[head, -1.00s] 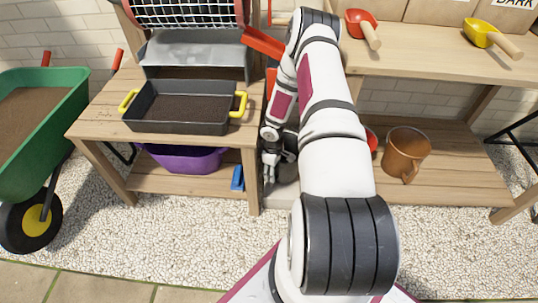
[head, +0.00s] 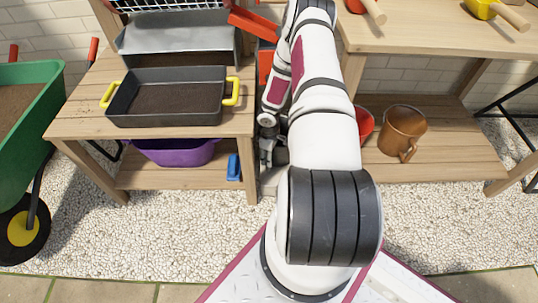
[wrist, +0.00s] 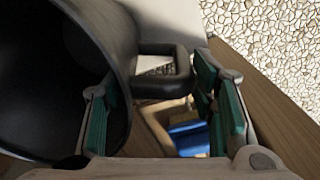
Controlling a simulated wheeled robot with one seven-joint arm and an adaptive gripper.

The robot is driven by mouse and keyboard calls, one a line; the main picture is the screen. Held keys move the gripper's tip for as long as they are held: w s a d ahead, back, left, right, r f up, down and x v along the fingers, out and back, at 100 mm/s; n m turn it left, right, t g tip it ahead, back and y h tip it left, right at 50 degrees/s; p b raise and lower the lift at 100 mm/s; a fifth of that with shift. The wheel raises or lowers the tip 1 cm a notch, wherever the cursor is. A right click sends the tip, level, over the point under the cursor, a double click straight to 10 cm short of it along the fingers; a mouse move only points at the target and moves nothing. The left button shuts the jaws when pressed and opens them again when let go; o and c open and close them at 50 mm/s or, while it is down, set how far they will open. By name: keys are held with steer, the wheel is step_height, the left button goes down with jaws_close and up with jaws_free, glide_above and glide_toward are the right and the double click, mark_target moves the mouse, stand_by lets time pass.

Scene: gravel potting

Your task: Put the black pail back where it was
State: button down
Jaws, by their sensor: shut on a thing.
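The black pail (wrist: 45,75) fills the left of the wrist view, seen close up at its open mouth, with a dark inside. Its dark loop handle (wrist: 165,80) stands out from the wall between my gripper's green-padded fingers (wrist: 165,112). In the head view my gripper (head: 267,152) is low in the gap between the two benches. Only a dark bit of the pail shows there; my arm hides most of it.
The left bench holds a black tray (head: 118,108) of soil. A purple tub (head: 175,152) and a blue item (head: 233,167) are on its lower shelf. The right bench's lower shelf holds a brown mug-like pot (head: 403,132) and a red item (head: 365,124). A green wheelbarrow (head: 30,125) stands left.

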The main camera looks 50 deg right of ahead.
steer(key=c, duration=0.7)
jaws_free()
steer(key=shift+f, duration=0.1)
step_height(320, 180, up, 8)
steer(key=p, duration=0.3)
steer(key=shift+a+p, duration=0.15)
steer(key=shift+p, duration=0.15)
steer(key=shift+s+f, duration=0.1)
steer(key=shift+s, duration=0.05)
